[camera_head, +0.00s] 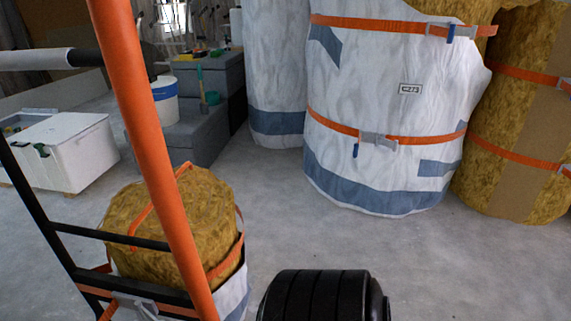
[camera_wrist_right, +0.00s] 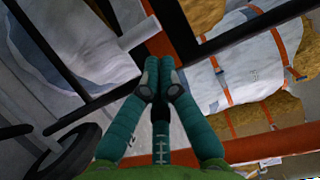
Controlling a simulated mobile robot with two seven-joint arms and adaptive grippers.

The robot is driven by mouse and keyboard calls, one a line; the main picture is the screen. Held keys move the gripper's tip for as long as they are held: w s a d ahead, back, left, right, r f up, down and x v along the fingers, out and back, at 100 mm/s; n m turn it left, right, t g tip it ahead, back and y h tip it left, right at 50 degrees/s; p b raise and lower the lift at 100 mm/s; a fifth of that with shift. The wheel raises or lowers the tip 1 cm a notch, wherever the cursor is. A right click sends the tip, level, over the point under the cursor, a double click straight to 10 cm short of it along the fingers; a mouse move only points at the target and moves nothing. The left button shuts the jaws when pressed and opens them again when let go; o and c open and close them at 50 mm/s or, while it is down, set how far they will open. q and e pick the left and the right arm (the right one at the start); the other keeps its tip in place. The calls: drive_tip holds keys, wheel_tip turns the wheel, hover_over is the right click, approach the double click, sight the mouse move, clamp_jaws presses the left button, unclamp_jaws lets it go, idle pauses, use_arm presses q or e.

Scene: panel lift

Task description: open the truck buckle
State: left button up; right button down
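In the head view a hand truck with an orange post (camera_head: 152,150) and black rails stands at the left. A fibrous yellow-brown roll (camera_head: 190,215), white-wrapped low down, sits behind its rails with orange straps around it. A grey buckle (camera_head: 146,308) shows on the orange strap low on the truck, partly cut off by the bottom edge. Whether it is latched I cannot tell. My right gripper (camera_wrist_right: 157,76) has teal fingers with tips together in the right wrist view, close to the truck's frame. I see nothing clearly held. My left gripper is out of view.
A large white-wrapped roll (camera_head: 385,105) with orange straps and buckles stands at the back. A bare strapped roll (camera_head: 515,150) is right of it. A white box (camera_head: 65,150) and grey steps (camera_head: 190,130) stand at the left. The floor between is clear.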

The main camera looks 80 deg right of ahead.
drive_tip(key=w+a+r+n+t+y+p, duration=0.2)
drive_tip(key=a+r+n+t+y+p, duration=0.15)
drive_tip(key=a+n+y+p, duration=0.6)
drive_tip(key=w+a+r+n+t+y+p, duration=0.15)
drive_tip(key=a+n+t+y+p, duration=0.4)
drive_tip(key=n+p, duration=0.85)
drive_tip(key=s+d+f+n+g+y+p, duration=0.2)
drive_tip(key=s+f+n+g+y+p, duration=0.15)
drive_tip(key=s+n+g+p, duration=0.6)
drive_tip(key=s+d+g+h+p, duration=0.1)
drive_tip(key=s+d+g+p, duration=0.2)
drive_tip(key=s+p, duration=0.3)
drive_tip(key=s+d+r+g+h+p, duration=0.1)
drive_tip(key=s+d+g+p, duration=0.2)
drive_tip(key=s, duration=1.1)
drive_tip(key=shift+d+r+p, duration=0.2)
drive_tip(key=shift+d+p, duration=0.7)
drive_tip(key=shift+p, duration=0.9)
